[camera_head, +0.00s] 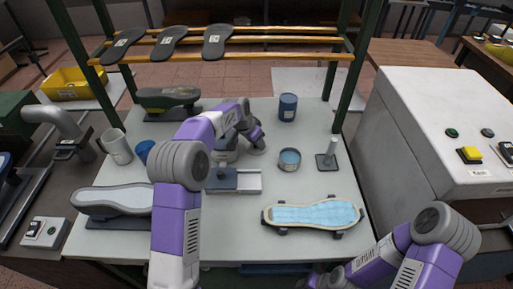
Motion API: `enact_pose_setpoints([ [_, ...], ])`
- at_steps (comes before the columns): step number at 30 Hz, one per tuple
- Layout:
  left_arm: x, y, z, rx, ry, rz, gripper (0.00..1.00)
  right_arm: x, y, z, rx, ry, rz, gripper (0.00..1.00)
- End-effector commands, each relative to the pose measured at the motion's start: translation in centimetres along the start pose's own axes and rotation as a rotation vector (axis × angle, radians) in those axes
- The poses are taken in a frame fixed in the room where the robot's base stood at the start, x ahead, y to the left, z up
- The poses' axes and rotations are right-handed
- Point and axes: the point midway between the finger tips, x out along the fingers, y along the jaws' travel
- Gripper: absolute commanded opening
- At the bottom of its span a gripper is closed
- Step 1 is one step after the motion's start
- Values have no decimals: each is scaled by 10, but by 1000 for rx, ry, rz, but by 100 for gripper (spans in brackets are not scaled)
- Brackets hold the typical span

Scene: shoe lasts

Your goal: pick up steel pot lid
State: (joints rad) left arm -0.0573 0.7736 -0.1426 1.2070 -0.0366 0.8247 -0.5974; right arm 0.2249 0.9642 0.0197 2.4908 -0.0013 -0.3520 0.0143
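A small pale round piece, which looks like the steel pot lid (258,149), lies on the white table just under my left gripper (256,140). The gripper points down at it and hides part of it. I cannot tell whether its fingers are open or closed on the lid. An open steel pot (289,160) with blue contents stands just to the right of it. My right gripper (312,282) is at the bottom edge, partly cut off and low in front of the table, away from the lid. Its fingers are not clear.
A dark blue can (288,107) stands behind the pot, and a small stand (328,157) is to its right. A blue-topped sole form (313,214) lies at front right. A grey slide device (233,181) sits near my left arm. A white mug (115,146) stands left.

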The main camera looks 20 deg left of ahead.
Motion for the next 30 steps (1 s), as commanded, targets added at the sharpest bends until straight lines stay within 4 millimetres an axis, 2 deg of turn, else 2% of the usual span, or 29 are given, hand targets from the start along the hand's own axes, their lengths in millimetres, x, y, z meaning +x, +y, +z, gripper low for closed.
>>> enact_pose_setpoints([
  [5, -1, 0, -1, 0, 2, -1, 52, 0, 0, 0, 0, 0, 0, 43],
  [15, -1, 0, 0, -1, 1, -1, 0, 0, 0, 0, 0, 0, 0, 43],
  [24, -3, 0, -2, 0, 2, -1, 0, -1, -1, 0, 0, 0, 0, 43],
  [26, -9, 0, -4, 0, 3, -1, 0, -3, -1, 0, 0, 0, 0, 43],
  [30, -32, 0, -14, 0, 5, -2, 0, -11, -4, 0, 0, 0, 0, 43],
])
